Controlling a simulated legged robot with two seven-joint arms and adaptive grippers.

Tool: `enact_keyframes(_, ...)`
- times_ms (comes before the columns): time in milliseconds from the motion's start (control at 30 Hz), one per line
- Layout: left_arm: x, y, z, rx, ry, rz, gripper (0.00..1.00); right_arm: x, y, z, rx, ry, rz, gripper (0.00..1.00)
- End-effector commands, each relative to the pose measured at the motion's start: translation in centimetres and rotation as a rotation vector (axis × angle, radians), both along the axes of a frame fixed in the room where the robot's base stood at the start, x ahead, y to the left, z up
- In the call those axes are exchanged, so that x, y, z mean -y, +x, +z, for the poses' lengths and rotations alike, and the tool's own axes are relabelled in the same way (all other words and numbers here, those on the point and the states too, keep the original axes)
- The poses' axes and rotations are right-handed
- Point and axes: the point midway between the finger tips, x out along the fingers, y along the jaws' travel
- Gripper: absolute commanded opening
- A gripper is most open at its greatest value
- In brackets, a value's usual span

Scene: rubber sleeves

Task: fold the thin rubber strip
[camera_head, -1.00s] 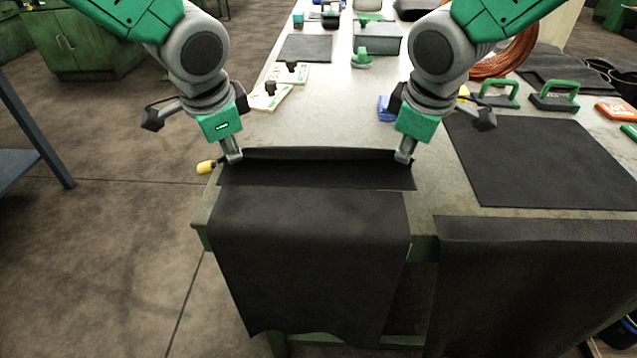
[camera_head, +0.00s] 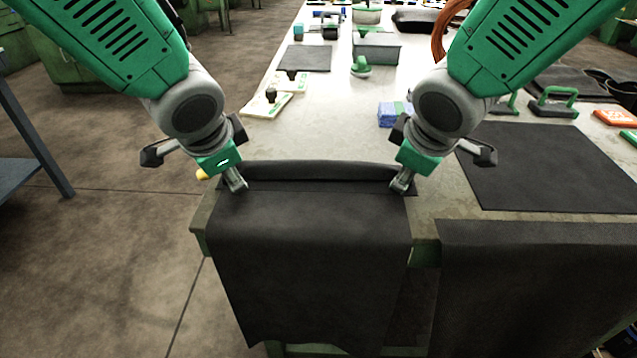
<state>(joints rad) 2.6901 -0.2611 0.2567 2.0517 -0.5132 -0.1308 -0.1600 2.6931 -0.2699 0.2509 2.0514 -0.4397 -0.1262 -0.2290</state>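The thin rubber strip (camera_head: 310,172) is black and lies across the near left part of the table, its far side raised in a rounded bend between my grippers. My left gripper (camera_head: 238,186) has its fingers together at the strip's left end. My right gripper (camera_head: 401,187) has its fingers together at its right end. Both appear to pinch the rubber; the contact is small and dark. Directly in front, black rubber (camera_head: 310,260) hangs over the near table edge. Whether it joins the strip is hard to tell.
A black sheet (camera_head: 550,170) lies flat on the table (camera_head: 440,205) at right, and another (camera_head: 540,285) hangs over the near edge. A blue block (camera_head: 388,115), green-handled tools (camera_head: 552,105) and white-and-green boxes (camera_head: 262,105) stand farther back.

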Motion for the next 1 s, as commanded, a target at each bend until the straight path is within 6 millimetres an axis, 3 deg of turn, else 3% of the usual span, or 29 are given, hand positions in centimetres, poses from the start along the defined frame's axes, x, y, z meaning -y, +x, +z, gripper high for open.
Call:
enact_keyframes(367, 0.1, -0.1, 0.5, 0.002, -0.003, 0.0, 0.38, 0.0, -0.2, 0.4, 0.0, 0.001, 0.001, 0.38)
enact_keyframes(1000, 0.1, -5.5, 8.5, 0.0, -0.004, -0.002, 0.38, -0.1, -5.5, 8.4, -0.003, 0.005, 0.002, 0.38)
